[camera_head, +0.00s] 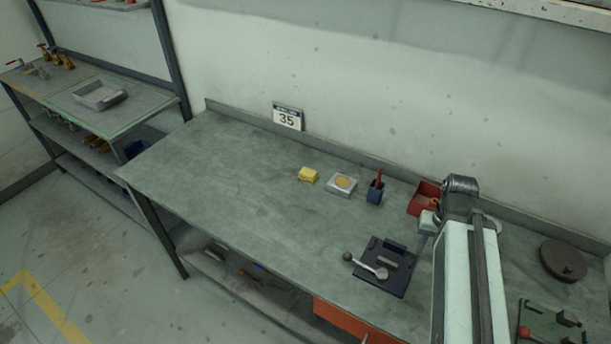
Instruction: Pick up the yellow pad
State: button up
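The yellow pad (308,175) is a small block lying on the grey-green workbench (225,170), left of a light square tin. Nothing touches it from above. My arm rises at the right of the picture, with its pale links over the bench, well to the right of the pad. My gripper's fingers are not visible in this view.
Right of the pad stand the tin with a tan top (342,185), a dark blue holder (375,190) and a red bin (424,198). A dark plate with a lever (385,268) lies nearer the front. A "35" sign (287,117) stands behind. The bench's left part is clear.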

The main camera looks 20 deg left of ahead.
aim_at(309, 174)
jog(key=k, duration=1.85)
jog(key=u, duration=0.25)
jog(key=i, duration=1.1)
jog(key=u, duration=1.1)
jog(key=i, duration=1.55)
jog(key=u, duration=0.55)
jog(key=k, duration=0.9)
jog(key=u, duration=0.15)
jog(key=i, duration=0.9)
jog(key=z, duration=0.05)
